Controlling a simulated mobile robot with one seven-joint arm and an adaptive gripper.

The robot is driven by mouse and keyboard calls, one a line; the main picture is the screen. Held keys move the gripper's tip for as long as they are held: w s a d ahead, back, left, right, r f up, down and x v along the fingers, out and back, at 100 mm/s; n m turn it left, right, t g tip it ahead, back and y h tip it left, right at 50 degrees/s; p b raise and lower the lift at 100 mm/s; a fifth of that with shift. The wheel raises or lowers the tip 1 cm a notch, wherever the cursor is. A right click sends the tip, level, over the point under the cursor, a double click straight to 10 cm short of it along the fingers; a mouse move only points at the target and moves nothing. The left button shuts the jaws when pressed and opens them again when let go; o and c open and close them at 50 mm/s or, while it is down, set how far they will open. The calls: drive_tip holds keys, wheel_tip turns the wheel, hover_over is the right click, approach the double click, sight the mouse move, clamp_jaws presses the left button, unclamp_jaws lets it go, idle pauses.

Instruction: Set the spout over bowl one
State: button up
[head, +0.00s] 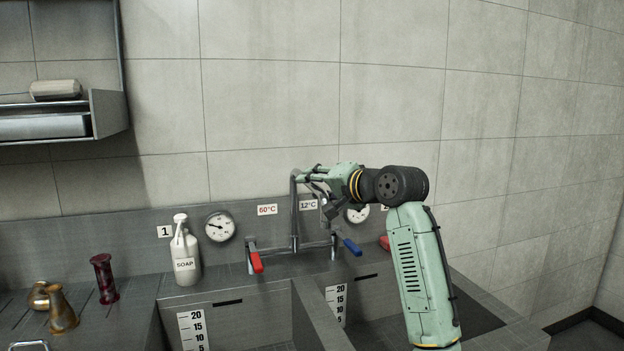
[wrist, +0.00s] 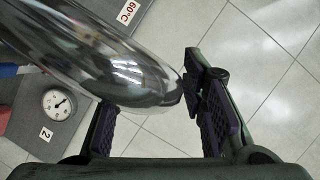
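The metal spout (head: 294,215) rises from the tap at the back ledge, and its upper end runs to the right towards my gripper (head: 322,190). Bowl one (head: 245,318) is the left sink basin, beside the "1" label (head: 165,231). In the wrist view the shiny spout (wrist: 110,70) fills the upper left, its rounded end near the gap between my fingers. My gripper (wrist: 155,120) has its fingers apart; the right fingertip is close to the spout. I cannot tell whether they touch. The spout's outlet is hidden in the head view.
Red (head: 256,262) and blue (head: 351,247) tap levers flank the spout. A divider (head: 318,312) separates bowl one from the right basin (head: 375,300). A soap bottle (head: 186,255) and a gauge (head: 220,226) stand left; a wall shelf (head: 108,112) hangs upper left.

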drive_tip(key=shift+w+a+f, duration=0.15)
drive_tip(key=shift+w+a, duration=0.25)
drive_tip(key=shift+w, duration=0.15)
drive_tip(key=shift+c, duration=0.5)
clamp_jaws()
